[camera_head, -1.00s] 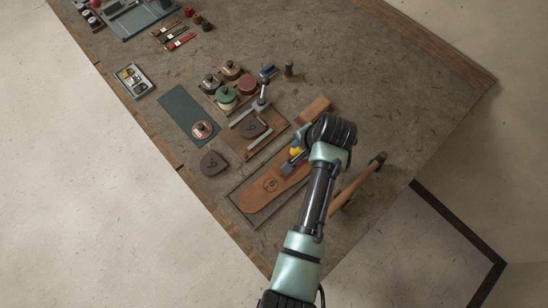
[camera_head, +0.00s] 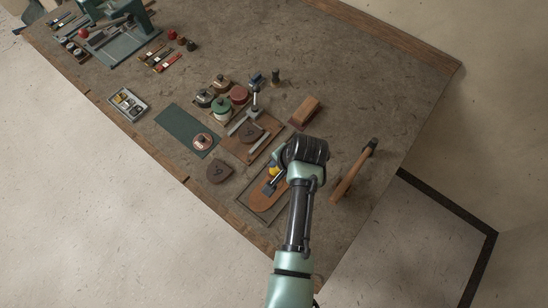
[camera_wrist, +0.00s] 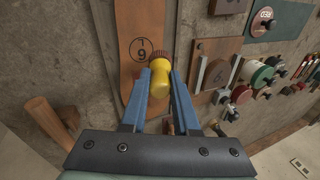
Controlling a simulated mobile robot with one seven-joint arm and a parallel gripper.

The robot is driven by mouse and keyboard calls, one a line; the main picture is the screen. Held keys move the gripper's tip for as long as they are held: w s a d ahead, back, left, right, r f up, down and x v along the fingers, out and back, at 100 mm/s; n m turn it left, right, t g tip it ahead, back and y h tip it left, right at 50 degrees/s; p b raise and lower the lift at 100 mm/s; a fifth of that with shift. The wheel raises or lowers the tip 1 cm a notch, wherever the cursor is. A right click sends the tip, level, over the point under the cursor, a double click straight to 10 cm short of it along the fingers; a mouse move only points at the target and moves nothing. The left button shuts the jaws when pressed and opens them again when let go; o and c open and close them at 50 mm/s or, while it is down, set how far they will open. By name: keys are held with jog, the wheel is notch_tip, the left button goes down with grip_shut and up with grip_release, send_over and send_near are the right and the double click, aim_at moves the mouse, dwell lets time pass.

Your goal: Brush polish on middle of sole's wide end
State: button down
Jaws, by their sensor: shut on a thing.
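The brown leather sole (camera_head: 264,202) lies in a shallow dark-edged frame at the bench's near side, partly hidden by my arm in the head view. In the wrist view the sole (camera_wrist: 139,18) runs up out of frame, with a circled number printed on it. The yellow also shows in the head view (camera_head: 272,171). The bristles are over the sole, beside the circled number. I cannot tell whether they touch it.
A hammer (camera_head: 353,172) lies right of my arm, and a wooden block brush (camera_head: 305,112) lies beyond it. Polish tins (camera_head: 221,105), a board with a clamp (camera_head: 238,152), a dark heel piece (camera_head: 220,170) and a green mat (camera_head: 183,126) lie to the left.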

jog(key=r+p, duration=0.2)
jog(key=r, duration=0.1)
jog(key=shift+w+d+r+p, duration=0.15)
jog(key=shift+w+r+p, duration=0.05)
jog(key=shift+p, duration=0.15)
jog(key=shift+s+r+p, duration=0.1)
jog(key=shift+r+p, duration=1.2)
jog(key=shift+r, duration=0.25)
